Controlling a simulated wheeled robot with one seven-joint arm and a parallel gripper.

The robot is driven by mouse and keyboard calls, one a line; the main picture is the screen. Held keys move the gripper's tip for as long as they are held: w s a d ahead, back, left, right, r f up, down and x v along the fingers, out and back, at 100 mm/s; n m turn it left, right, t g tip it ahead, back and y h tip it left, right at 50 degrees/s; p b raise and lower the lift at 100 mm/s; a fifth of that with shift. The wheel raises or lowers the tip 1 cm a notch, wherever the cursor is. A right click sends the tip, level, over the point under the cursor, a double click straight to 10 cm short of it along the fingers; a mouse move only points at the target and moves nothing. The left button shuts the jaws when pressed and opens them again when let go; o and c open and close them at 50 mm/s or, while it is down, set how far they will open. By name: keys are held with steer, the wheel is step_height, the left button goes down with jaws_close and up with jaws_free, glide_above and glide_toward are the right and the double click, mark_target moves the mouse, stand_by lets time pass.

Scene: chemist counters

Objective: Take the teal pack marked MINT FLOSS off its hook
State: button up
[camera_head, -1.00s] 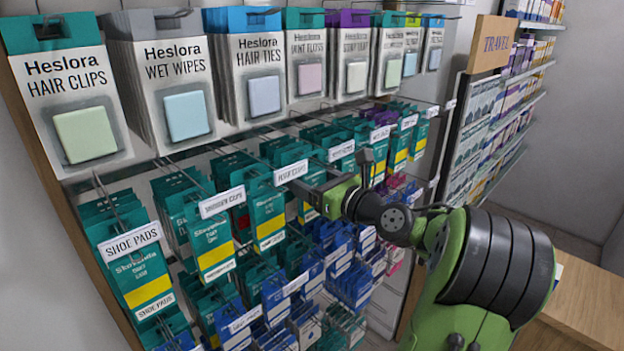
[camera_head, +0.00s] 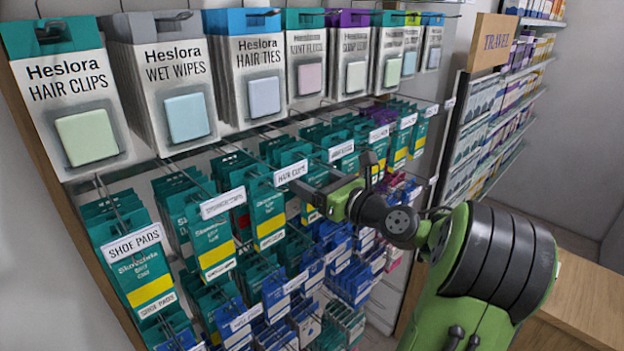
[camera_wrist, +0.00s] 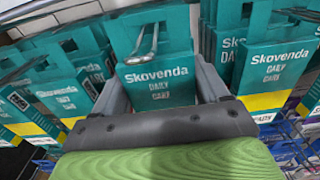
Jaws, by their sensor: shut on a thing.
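My gripper (camera_wrist: 160,88) is shut on a teal Skovenda pack (camera_wrist: 152,75) in the wrist view, one finger on each side of it. The metal hook (camera_wrist: 145,42) shows at the top of this pack, and its lower part is hidden by my gripper. Its product name cannot be read, so I cannot tell whether it is MINT FLOSS. In the head view my gripper (camera_head: 318,192) reaches the middle row of hooks, and the held pack is mostly hidden. A teal-topped white pack (camera_head: 306,50), whose lettering looks like MINT FLOSS, hangs in the top row.
Other teal Skovenda packs (camera_wrist: 275,70) hang close on both sides of my gripper. Hook label plates (camera_head: 222,203) stick out in front of the rows. Blue packs (camera_head: 240,318) hang below. A TRAVEL shelf unit (camera_head: 485,120) stands at right, with a wooden counter (camera_head: 585,298) below.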

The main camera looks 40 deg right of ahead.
steer(key=s, duration=0.7)
steer(key=shift+p, duration=0.35)
stand_by(0.6)
steer(key=shift+d, duration=0.1)
steer(key=s, duration=0.7)
stand_by(0.5)
